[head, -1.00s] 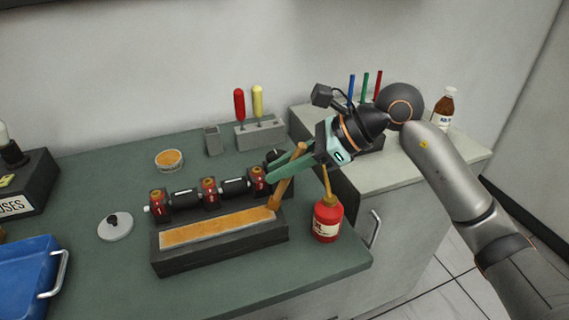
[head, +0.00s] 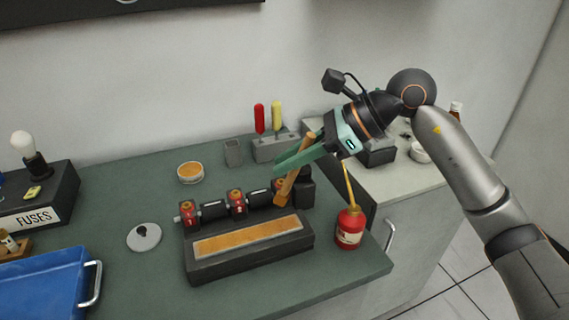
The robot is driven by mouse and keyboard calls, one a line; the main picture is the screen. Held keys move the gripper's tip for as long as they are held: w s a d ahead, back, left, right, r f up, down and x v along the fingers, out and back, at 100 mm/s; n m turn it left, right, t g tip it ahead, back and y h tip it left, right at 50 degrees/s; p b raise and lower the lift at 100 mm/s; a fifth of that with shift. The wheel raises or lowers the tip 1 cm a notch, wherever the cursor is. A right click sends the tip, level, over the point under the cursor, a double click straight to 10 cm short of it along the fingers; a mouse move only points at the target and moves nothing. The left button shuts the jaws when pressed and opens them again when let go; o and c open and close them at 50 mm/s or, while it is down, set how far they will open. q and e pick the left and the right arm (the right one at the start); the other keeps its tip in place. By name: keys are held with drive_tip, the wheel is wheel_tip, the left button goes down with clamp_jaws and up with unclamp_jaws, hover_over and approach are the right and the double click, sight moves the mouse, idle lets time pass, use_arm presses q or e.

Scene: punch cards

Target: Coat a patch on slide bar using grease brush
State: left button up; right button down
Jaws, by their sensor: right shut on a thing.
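My right gripper (head: 303,157) is shut on the wooden handle of the grease brush (head: 294,176) and holds it tilted, handle end up. The brush's lower end is near the back right of the slide bar (head: 248,238), close to the rollers; I cannot tell whether it touches anything. The slide bar is a dark block with a pale top strip, most of which carries an orange-brown coat. An open tin of orange grease (head: 190,172) stands behind it, to the left. My left gripper is not in view.
Several red holders with dark rollers (head: 237,203) stand just behind the slide bar. A red oil can (head: 350,228) stands to its right, a grey lid (head: 144,237) to its left. A blue tray (head: 45,290) is at the front left. Screwdrivers in a grey block (head: 275,147) stand behind.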

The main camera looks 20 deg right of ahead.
drive_tip(key=shift+r+p, duration=0.45)
drive_tip(key=shift+r, duration=0.65)
